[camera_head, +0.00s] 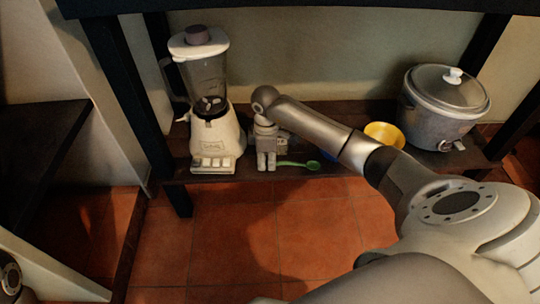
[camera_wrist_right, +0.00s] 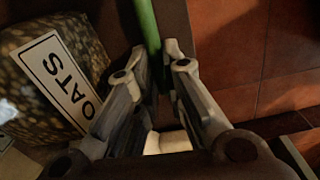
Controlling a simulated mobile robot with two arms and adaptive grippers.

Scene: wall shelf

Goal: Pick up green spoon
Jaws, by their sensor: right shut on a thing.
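The green spoon (camera_head: 300,165) lies near the front edge of the low dark shelf, with its bowl end to the right. My right gripper (camera_head: 266,165) points down at the spoon's left end. In the right wrist view a green handle (camera_wrist_right: 147,25) runs up from between the fingertips of the right gripper (camera_wrist_right: 155,62), which is shut on it. My left gripper does not show.
A blender (camera_head: 214,135) stands close on the left. A yellow bowl (camera_head: 385,134) and a lidded cooker (camera_head: 445,108) are to the right. An oats package (camera_wrist_right: 72,85) is beside the gripper. The dark shelf top (camera_head: 480,12) is overhead. Tiled floor (camera_head: 280,230) in front is clear.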

